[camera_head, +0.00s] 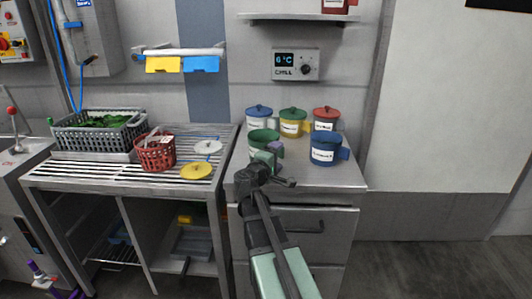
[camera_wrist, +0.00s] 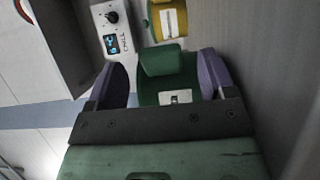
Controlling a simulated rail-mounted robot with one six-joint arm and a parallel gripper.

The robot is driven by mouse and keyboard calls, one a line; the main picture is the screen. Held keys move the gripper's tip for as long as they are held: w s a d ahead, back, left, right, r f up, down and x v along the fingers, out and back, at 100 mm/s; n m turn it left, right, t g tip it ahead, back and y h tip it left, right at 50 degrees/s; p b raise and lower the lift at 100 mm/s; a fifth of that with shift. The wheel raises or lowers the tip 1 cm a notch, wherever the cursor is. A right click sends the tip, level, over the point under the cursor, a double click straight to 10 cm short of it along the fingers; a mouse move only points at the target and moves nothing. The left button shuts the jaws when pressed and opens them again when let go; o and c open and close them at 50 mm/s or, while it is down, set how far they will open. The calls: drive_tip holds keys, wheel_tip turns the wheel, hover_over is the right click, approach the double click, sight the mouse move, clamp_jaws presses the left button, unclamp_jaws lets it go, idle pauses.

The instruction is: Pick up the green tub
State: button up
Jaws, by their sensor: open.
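The green tub (camera_head: 262,138) stands at the front left of the steel counter (camera_head: 345,180), its lower part partly hidden by my gripper (camera_head: 268,160). In the wrist view the green tub (camera_wrist: 165,88) lies between the two purple fingertips of my gripper (camera_wrist: 165,82). A green block-like part of it, which looks like its handle, and a white label face the camera. The fingers are apart, one on each side of the tub. I cannot tell whether either one touches it.
A blue tub (camera_head: 326,148) stands to the right. Blue-lidded, yellow and red-lidded tubs (camera_head: 325,118) stand behind. A slatted table on the left holds a grey crate of greens (camera_head: 100,130), a red basket (camera_head: 155,152) and a yellow lid (camera_head: 196,171). The counter's front right is clear.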

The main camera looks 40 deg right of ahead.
sight(280, 152)
drive_tip(key=x, duration=0.4)
drive_tip(key=c, duration=1.3)
drive_tip(key=shift+r, duration=0.15)
wheel_tip(280, 152, up, 20)
drive_tip(key=p, duration=2)
